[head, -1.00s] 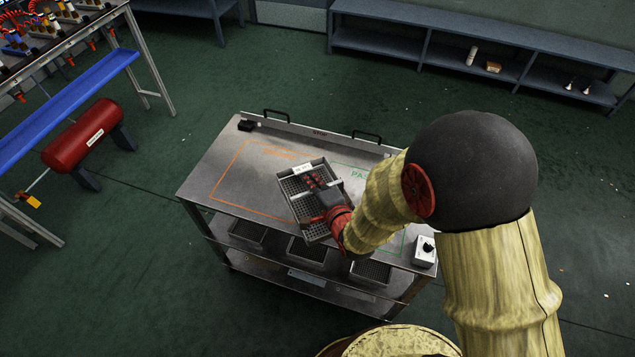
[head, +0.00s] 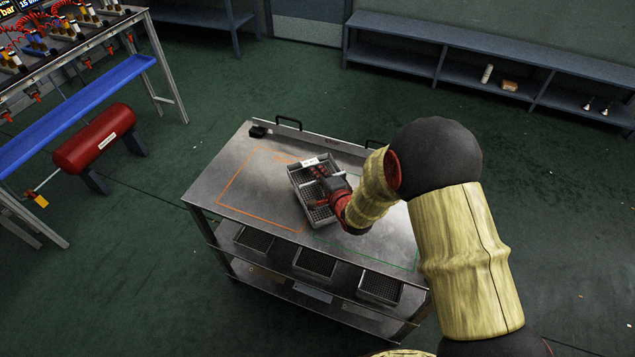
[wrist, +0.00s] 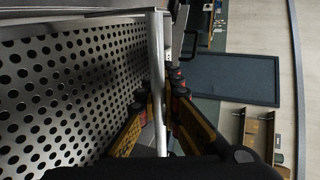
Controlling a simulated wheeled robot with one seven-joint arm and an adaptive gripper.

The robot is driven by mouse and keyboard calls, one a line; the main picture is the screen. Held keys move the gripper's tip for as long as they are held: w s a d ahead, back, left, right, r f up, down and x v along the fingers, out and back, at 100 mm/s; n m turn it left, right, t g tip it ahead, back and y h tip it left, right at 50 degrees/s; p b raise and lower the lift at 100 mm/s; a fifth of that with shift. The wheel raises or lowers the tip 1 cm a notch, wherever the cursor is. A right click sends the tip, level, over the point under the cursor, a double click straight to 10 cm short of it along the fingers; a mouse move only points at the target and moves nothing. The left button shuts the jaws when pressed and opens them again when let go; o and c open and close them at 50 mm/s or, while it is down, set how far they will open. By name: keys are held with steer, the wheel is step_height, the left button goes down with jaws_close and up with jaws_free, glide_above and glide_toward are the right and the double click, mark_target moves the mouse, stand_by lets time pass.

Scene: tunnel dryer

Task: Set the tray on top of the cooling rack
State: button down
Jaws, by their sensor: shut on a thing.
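A grey perforated metal tray (head: 298,179) with low walls and a white label hangs from my gripper over the steel cart. My gripper (head: 326,186) is shut on the bar across the tray's middle. In the wrist view, the tray's holed floor (wrist: 65,95) fills the left side, and my gripper's fingers (wrist: 158,92) close on both sides of the pale bar. The tray looks raised above the cart top, but the height is hard to tell. No thing in view is clearly marked as the cooling rack.
The cart (head: 232,185) has orange and green outlines on top and several trays (head: 315,262) on its lower shelf. A long blue-grey shelf unit (head: 400,62) stands along the back wall. A bench with a red cylinder (head: 95,138) is at left. Green floor is open between them.

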steer(key=shift+w+f+b, duration=0.15)
steer(key=shift+f+b, duration=0.35)
steer(key=shift+f, duration=0.45)
steer(key=shift+w+f+b, duration=0.15)
steer(key=shift+f+b, duration=0.35)
steer(key=shift+f, duration=0.4)
steer(key=shift+r, duration=0.1)
steer(key=c, duration=2.5)
jaws_free()
steer(key=o, duration=0.5)
